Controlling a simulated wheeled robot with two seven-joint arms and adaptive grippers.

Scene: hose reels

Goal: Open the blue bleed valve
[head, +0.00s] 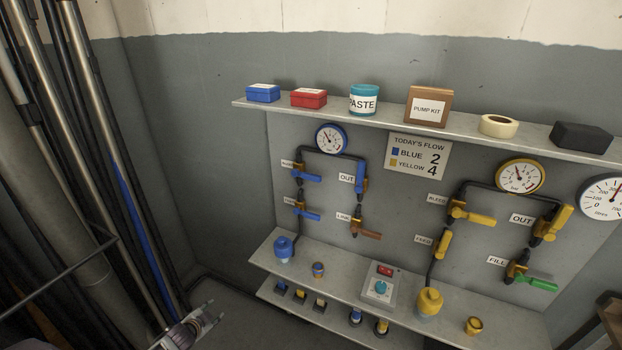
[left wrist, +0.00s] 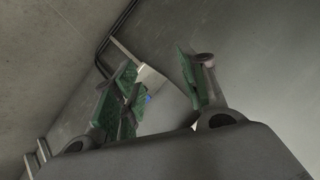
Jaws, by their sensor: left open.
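The blue bleed valve (head: 306,177) is the upper valve on the left pipe of the blue side, beside a small label too small to read surely. Its blue handle points right, across the upright pipe. My left gripper (head: 196,324) is low at the bottom left of the head view, well below and left of the valve, touching nothing. In the left wrist view the left gripper (left wrist: 160,85) is open with nothing held. A tiny blue spot shows far off between its fingers; I cannot tell what it is. My right gripper is not in view.
A similar blue handle (head: 307,214) sits just below, with the blue OUT handle (head: 360,178) and a brown handle (head: 368,234) to the right. A shelf (head: 385,118) overhangs the valves; a lower ledge (head: 335,275) juts out beneath. Poles (head: 110,160) stand at left.

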